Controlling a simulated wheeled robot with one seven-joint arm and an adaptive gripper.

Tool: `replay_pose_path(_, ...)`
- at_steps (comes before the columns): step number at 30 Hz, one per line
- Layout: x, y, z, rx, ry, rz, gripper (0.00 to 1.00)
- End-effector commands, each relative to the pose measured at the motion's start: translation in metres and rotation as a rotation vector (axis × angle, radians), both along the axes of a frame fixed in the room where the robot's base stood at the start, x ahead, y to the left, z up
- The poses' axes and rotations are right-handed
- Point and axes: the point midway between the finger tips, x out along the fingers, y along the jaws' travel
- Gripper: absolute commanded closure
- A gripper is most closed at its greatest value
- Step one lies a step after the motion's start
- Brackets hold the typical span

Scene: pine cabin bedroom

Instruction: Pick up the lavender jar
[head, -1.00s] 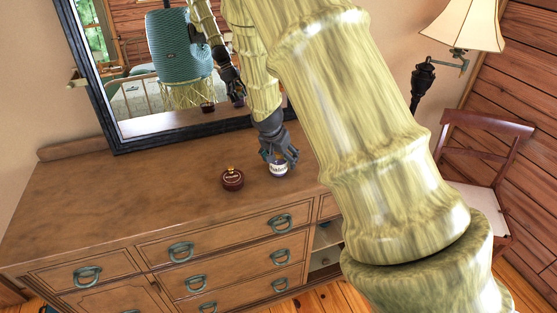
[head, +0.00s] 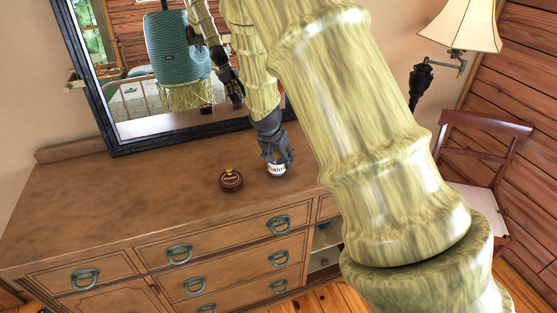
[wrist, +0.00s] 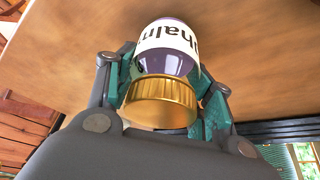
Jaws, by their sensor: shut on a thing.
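The lavender jar (wrist: 168,62) is purple with a white lettered label and a gold lid (wrist: 160,102). In the head view the jar (head: 277,169) stands upright on the dresser top, right of a dark red jar. My gripper (head: 277,155) comes down over it from above and is shut on it. In the wrist view the fingers of my gripper (wrist: 164,92) are on both sides of the jar around its lid. In the head view the lid is hidden by the gripper.
The dark red round jar (head: 231,180) stands close on the left. A black-framed mirror (head: 160,140) rises behind on the wooden dresser (head: 110,210). The dresser top further left is clear. A lamp (head: 461,30) and a chair (head: 478,150) are to the right.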

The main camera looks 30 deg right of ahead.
Motion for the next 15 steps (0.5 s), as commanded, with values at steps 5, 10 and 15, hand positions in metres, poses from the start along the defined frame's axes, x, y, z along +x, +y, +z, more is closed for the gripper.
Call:
replay_pose_path(5,0.001,0.0,0.013,0.001,-0.003,0.0,0.78)
replay_pose_path(10,0.001,0.0,0.03,0.001,-0.004,-0.001,0.78)
replay_pose_path(15,-0.026,0.02,0.03,-0.002,-0.001,0.002,0.78)
